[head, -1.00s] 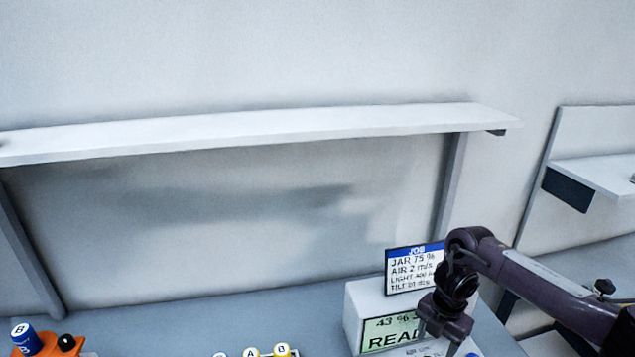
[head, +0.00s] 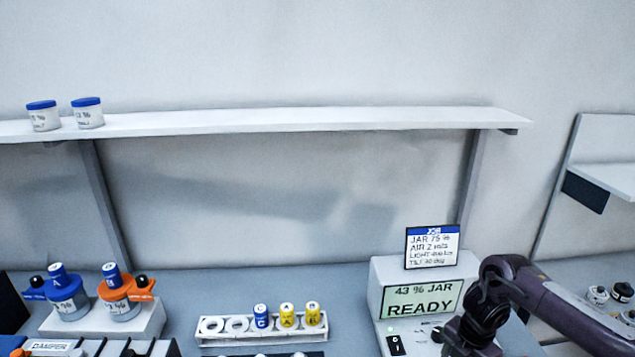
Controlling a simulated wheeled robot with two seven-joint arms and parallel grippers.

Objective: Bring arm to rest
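My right arm (head: 555,305) comes in from the right edge and bends down in front of the white instrument box (head: 385,268). My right gripper (head: 462,350) is at the bottom edge of the head view, near the box's front controls. Its fingertips are cut off or too dark to read, so its opening and any contact with the box cannot be told. My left arm and gripper are not in view.
The box's display (head: 422,299) reads 43 % JAR READY; a job card (head: 432,247) stands on top. A white rack (head: 210,341) holds blue and yellow vials. Two lidded jars with orange and blue collars stand left on a white block (head: 150,322). A shelf (head: 300,121) spans above.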

